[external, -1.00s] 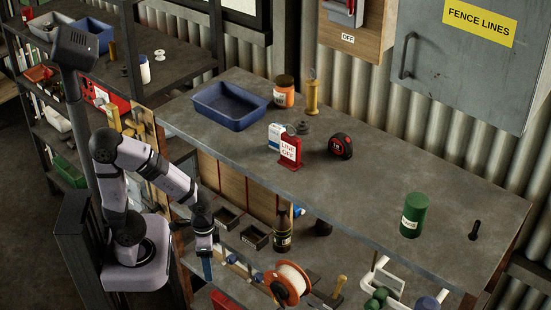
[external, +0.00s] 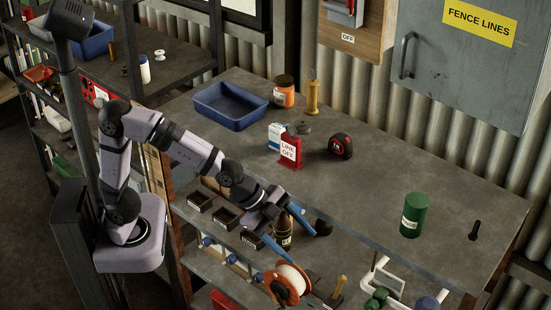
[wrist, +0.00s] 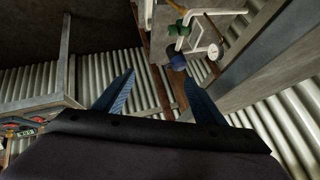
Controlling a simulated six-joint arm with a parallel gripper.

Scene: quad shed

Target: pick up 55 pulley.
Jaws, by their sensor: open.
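I cannot read a "55" on anything in view. A small grey stepped piece (external: 303,128) stands on the bench top behind the red LINE OFF sign; it may be the pulley, but I cannot be sure. My gripper (external: 298,248) is open in front of the bench, below its top edge, with its two blue fingers spread apart. No object shows held between the fingers in the wrist view (wrist: 161,80). A dark labelled bottle (external: 284,236) appears between the fingers in the external view; I cannot tell its depth from them.
An orange-sided spool (external: 291,282) and a dark cup (external: 323,228) sit on the lower shelf.

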